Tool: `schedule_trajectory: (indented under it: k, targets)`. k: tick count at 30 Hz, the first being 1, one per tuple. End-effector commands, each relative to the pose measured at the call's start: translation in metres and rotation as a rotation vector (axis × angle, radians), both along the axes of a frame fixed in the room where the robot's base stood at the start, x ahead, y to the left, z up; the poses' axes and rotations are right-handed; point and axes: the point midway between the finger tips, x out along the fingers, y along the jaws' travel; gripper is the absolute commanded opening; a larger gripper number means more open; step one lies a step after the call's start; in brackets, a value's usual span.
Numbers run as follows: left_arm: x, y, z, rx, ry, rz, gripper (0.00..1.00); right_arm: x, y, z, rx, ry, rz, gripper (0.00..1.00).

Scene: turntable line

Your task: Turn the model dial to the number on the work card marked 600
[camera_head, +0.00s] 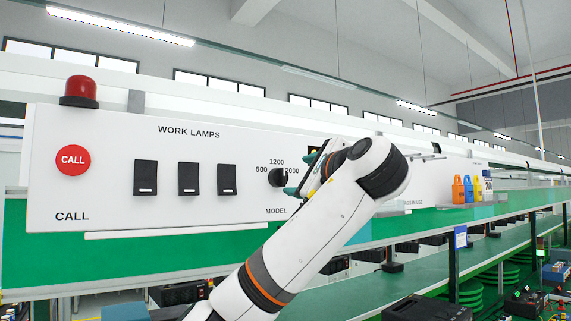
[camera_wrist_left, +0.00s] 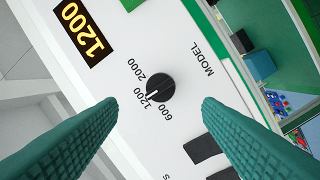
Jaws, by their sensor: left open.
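The black model dial (camera_wrist_left: 161,87) is on the white panel, between the open fingers of my left gripper (camera_wrist_left: 160,103) as seen in the left wrist view. Its white pointer line points at the 1200 mark. The 600 and 2000 marks lie to either side of it. In the head view the dial (camera_head: 278,177) shows just left of my left gripper (camera_head: 301,176), which is open and partly hides the panel. Whether the fingers touch the dial I cannot tell. An amber display (camera_wrist_left: 83,28) reads 1200. I cannot make out a work card marked 600.
Black lamp switches (camera_head: 188,179), a red CALL button (camera_head: 73,160) and a red beacon (camera_head: 80,92) are on the panel to the left. Coloured bottles (camera_head: 468,189) stand on a shelf to the right. A green bench (camera_head: 440,278) with several items runs below.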

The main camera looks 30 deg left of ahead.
Motion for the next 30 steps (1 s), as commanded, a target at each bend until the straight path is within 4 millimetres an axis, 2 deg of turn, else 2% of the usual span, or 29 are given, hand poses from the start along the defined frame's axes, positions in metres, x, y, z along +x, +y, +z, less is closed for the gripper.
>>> schedule_trajectory:
  k: [1,9,15,24,30]
  targets:
    - [0.006,0.013,0.004,-0.002,0.005,0.005,0.6,0.0,-0.001,0.011,-0.001,0.0,0.0,0.36]
    - [0.031,0.053,0.002,-0.002,0.003,0.002,0.6,0.0,-0.001,0.034,-0.001,0.0,0.0,0.36]
    - [0.039,0.066,-0.001,-0.003,0.001,-0.001,0.6,0.0,0.0,0.039,0.0,0.0,-0.001,0.36]
    - [0.04,0.068,-0.002,-0.002,0.0,-0.001,0.6,0.0,0.004,0.039,0.005,0.0,-0.004,0.36]
    - [0.04,0.067,-0.002,-0.002,0.0,-0.001,0.27,0.0,0.005,0.039,0.006,0.0,-0.003,0.36]
